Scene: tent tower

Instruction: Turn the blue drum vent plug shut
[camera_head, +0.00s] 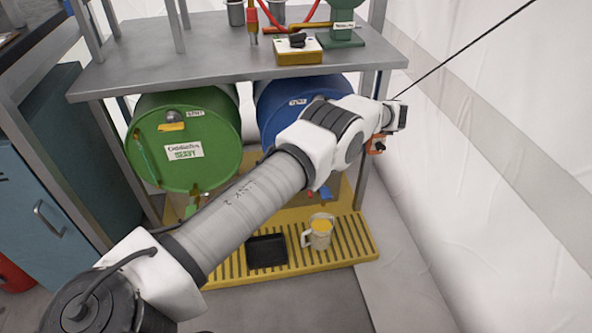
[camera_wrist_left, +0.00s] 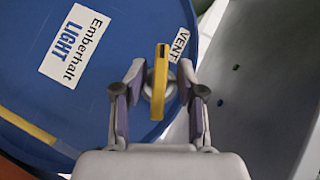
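The blue drum (camera_head: 280,97) lies on its side under the grey bench in the head view. My left arm crosses in front and hides much of its face. In the left wrist view the drum face (camera_wrist_left: 110,98) carries an "Emberhalt LIGHT" label and a "VENT" label (camera_wrist_left: 180,44). The vent plug has a yellow bar handle (camera_wrist_left: 160,75), roughly upright in that view, on a pale round base. My left gripper (camera_wrist_left: 160,108) is open, with one finger on each side of the plug and visible gaps between. My right gripper is in neither view.
A green drum (camera_head: 205,125) lies left of the blue one. The bench (camera_head: 200,62) overhangs both. A yellow slatted drip tray (camera_head: 350,243) below holds a black pan (camera_head: 267,250) and a jug (camera_head: 319,232). A white tent wall (camera_head: 490,130) stands close on the right.

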